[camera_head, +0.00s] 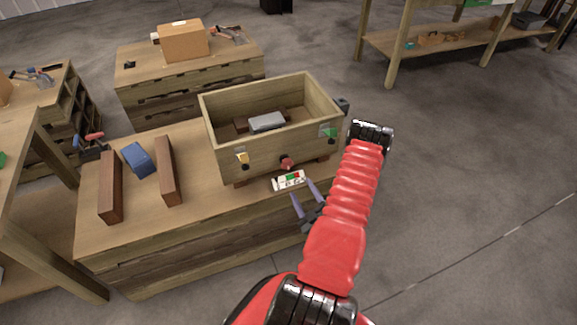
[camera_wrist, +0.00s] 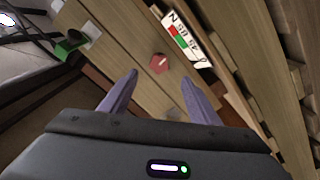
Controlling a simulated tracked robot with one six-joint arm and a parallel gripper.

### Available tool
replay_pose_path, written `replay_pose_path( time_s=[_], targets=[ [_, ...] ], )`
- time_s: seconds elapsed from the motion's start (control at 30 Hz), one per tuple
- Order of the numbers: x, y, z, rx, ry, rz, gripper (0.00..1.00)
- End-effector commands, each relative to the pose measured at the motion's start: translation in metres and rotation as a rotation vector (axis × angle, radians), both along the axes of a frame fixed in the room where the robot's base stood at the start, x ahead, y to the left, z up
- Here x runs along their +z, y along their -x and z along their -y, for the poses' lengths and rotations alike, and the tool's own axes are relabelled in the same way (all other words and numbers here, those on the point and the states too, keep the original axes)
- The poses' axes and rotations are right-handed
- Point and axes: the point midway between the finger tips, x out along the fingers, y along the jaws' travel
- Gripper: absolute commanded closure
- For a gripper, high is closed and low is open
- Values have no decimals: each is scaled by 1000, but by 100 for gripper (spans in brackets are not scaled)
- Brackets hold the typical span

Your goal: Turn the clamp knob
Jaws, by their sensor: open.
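A wooden box (camera_head: 225,155) with an open top stands on the workbench. A small red knob (camera_head: 288,163) sits on its front wall; it also shows in the wrist view (camera_wrist: 158,63), just beyond and between my fingertips. No marking tells me whether this is the clamp knob. A green part (camera_head: 330,132) and a yellow part (camera_head: 243,158) are on the same wall; the green part is at the upper left in the wrist view (camera_wrist: 70,43). My gripper (camera_head: 303,188) is open and empty, in front of the box wall, its purple fingers pointing towards the red knob without visible contact.
A white label with red and green patches (camera_head: 290,180) is below the red knob. A grey block (camera_head: 266,122) lies inside the box. Two brown wooden bars (camera_head: 167,171) and a blue object (camera_head: 140,160) lie left on the bench (camera_head: 180,220). Open floor is at right.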

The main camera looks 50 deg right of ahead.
Motion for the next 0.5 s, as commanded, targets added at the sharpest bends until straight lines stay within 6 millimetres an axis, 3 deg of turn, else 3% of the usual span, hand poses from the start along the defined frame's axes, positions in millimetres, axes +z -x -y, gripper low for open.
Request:
replay_pose_path(
  time_s=[0.5],
  targets=[
    [0, -9, 6, 0, 2, 1, 44]
  ],
)
